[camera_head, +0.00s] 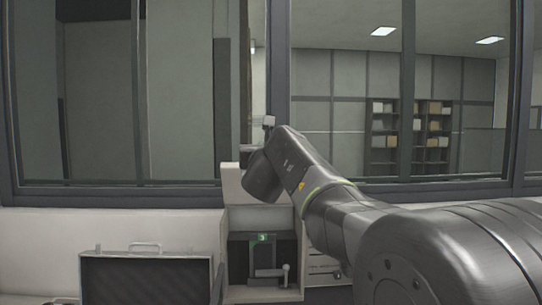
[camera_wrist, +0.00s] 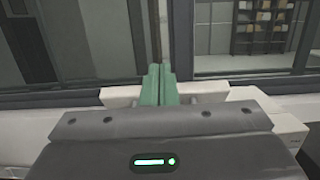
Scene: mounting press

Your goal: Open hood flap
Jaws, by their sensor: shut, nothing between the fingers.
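The mounting press is a pale housing (camera_head: 234,187) below the window in the head view, with a dark recess, a small green display reading 3 (camera_head: 262,238) and a lever (camera_head: 284,272) at its lower front. My arm covers its upper right part. I cannot tell which part is the hood flap. In the wrist view my gripper (camera_wrist: 159,84) has its two green fingers together with nothing between them. They point at a pale block-like edge (camera_wrist: 120,95) that shows on both sides of them. Whether they touch it cannot be told. The head view does not clearly show the fingers.
An open dark case (camera_head: 150,278) with a pale rim and handle stands left of the press. A dark-framed window (camera_head: 180,189) runs behind, with a pale wall (camera_head: 100,228) below it. Shelves (camera_head: 409,138) with boxes are far beyond the glass.

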